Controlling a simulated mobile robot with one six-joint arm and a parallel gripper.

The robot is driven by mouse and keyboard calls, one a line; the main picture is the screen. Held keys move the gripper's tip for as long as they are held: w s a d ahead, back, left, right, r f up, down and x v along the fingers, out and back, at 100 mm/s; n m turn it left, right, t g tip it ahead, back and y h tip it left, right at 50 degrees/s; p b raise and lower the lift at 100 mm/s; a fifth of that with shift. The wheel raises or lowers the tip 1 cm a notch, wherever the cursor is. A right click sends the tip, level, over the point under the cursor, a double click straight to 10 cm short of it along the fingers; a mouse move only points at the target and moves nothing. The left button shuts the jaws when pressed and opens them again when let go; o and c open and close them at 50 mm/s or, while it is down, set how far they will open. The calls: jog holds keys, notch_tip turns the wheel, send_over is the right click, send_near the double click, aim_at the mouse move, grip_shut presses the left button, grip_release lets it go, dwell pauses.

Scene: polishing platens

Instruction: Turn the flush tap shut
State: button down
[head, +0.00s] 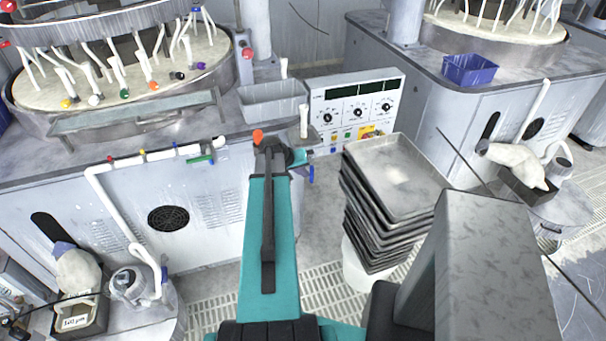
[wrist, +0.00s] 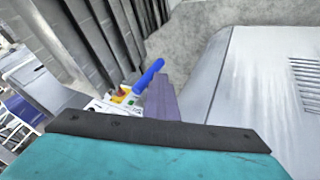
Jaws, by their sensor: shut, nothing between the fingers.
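A blue lever handle (head: 311,175) hangs at the front edge of the bench, just right of the end of my arm. In the wrist view the blue handle (wrist: 149,74) slants up beside my gripper (wrist: 163,84). The gripper is shut and empty; a narrow gap or light contact with the handle cannot be told apart. The handle's pivot and valve body are hidden, and no label shows that it is the flush tap. A green lever (head: 201,159) sits on the white pipe (head: 160,154) to the left.
A stack of grey trays (head: 393,185) stands right of my arm. A blue bin (head: 469,69) is on the right bench. Grated floor shows below.

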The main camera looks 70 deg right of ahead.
jog(key=w+a+r+b, duration=0.3)
jog(key=w+a+r, duration=0.4)
jog(key=shift+a+b, duration=0.15)
jog(key=shift+b, duration=0.25)
dwell(0.3)
dwell(0.4)
